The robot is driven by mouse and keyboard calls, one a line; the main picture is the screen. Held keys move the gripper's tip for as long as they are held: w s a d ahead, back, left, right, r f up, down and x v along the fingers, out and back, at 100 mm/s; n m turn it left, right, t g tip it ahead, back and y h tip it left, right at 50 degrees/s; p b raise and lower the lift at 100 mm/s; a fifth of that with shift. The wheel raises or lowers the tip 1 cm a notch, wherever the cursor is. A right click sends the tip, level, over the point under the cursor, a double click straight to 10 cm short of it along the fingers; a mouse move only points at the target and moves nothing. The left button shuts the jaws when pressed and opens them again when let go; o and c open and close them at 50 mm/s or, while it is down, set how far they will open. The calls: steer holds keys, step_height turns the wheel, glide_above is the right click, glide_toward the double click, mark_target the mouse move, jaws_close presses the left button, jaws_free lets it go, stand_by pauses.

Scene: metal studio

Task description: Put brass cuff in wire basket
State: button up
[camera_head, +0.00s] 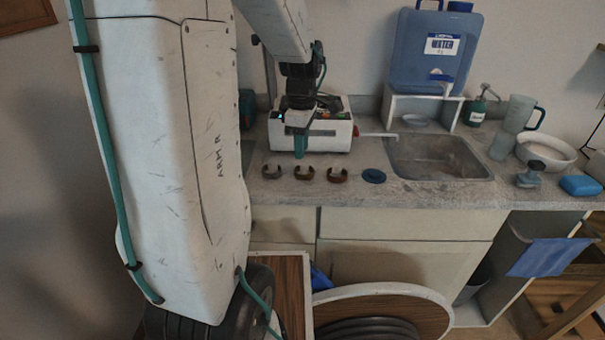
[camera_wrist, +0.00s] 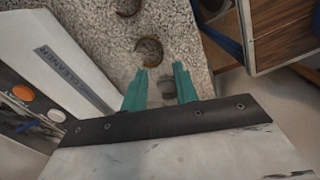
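Three small C-shaped cuffs lie in a row on the counter in the head view: a dark brown one (camera_head: 272,171), a more golden one (camera_head: 304,173) that looks like the brass cuff, and a reddish one (camera_head: 337,175). My gripper (camera_head: 300,147) hangs above and behind the row, near the middle cuff. In the wrist view its teal fingers (camera_wrist: 160,78) are apart with nothing held. One cuff (camera_wrist: 169,88) shows partly between them, below; another cuff (camera_wrist: 149,51) lies just past the fingertips. I see no wire basket in either view.
A white cleaner box (camera_head: 333,130) stands behind the cuffs, close to my gripper; it also shows in the wrist view (camera_wrist: 62,60). To the right are a dark blue disc (camera_head: 373,176), a sink (camera_head: 437,158), a blue water container (camera_head: 433,50) and a white bowl (camera_head: 545,151).

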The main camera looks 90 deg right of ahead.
step_height(320, 180, down, 8)
steer(key=shift+w+a+r, duration=0.1)
steer(key=shift+a+r, duration=0.05)
jaws_close()
